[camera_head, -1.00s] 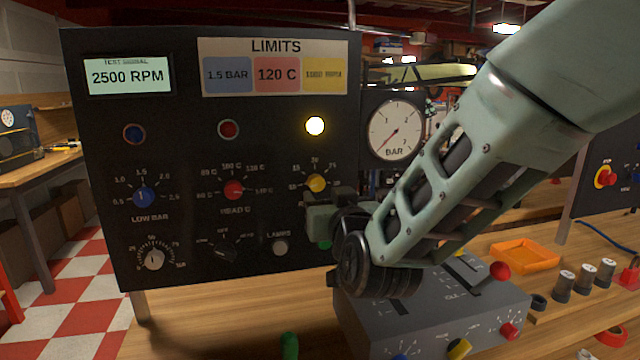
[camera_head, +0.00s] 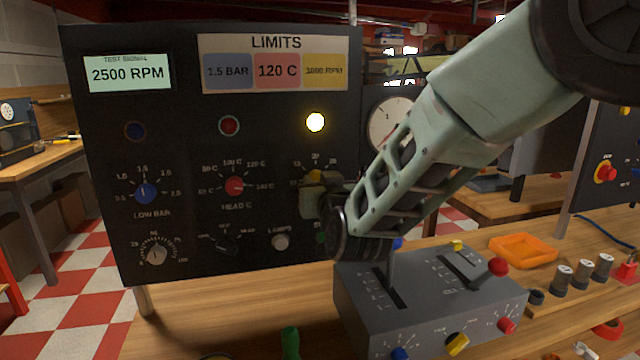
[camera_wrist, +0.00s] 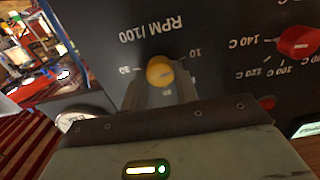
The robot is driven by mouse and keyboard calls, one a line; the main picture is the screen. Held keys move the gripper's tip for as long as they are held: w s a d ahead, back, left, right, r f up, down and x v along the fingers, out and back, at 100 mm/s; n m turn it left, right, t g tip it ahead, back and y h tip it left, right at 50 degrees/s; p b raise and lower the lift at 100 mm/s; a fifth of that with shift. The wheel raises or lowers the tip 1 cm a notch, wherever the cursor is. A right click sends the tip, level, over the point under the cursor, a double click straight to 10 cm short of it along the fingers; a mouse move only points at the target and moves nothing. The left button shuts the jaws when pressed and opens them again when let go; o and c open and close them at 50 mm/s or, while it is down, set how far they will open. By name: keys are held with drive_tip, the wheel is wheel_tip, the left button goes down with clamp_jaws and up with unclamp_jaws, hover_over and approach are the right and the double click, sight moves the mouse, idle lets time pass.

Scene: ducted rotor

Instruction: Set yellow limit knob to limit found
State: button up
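The yellow limit knob (camera_wrist: 160,72) is on the black panel, with an RPM /100 scale around it that appears upside down in the wrist view. In the head view the knob (camera_head: 315,177) is mostly hidden behind my gripper (camera_head: 316,193). In the wrist view my gripper's (camera_wrist: 162,88) fingers stand on either side of the knob, seemingly with small gaps; contact is not clear. The yellow lamp (camera_head: 315,122) above the knob is lit. The yellow limit plate (camera_head: 325,71) ends in RPM; its number is blurred, perhaps 3000. The test signal display (camera_head: 130,74) reads 2500 RPM.
The blue knob (camera_head: 145,194) and red knob (camera_head: 234,186) sit left of the yellow one. A grey lever box (camera_head: 430,310) stands on the bench under my arm. An orange tray (camera_head: 523,250) lies to the right.

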drive_tip(key=shift+f+m+b, duration=0.15)
drive_tip(key=shift+m+b, duration=0.15)
drive_tip(key=shift+b, duration=0.2)
drive_tip(key=m+b, duration=0.2)
drive_tip(key=b, duration=0.1)
drive_tip(key=shift+f+m+b, duration=0.15)
drive_tip(key=shift+m+b, duration=0.15)
drive_tip(key=shift+b, duration=0.1)
drive_tip(key=shift+m+b, duration=12.75)
drive_tip(key=shift+m, duration=0.55)
drive_tip(key=shift+r, duration=0.2)
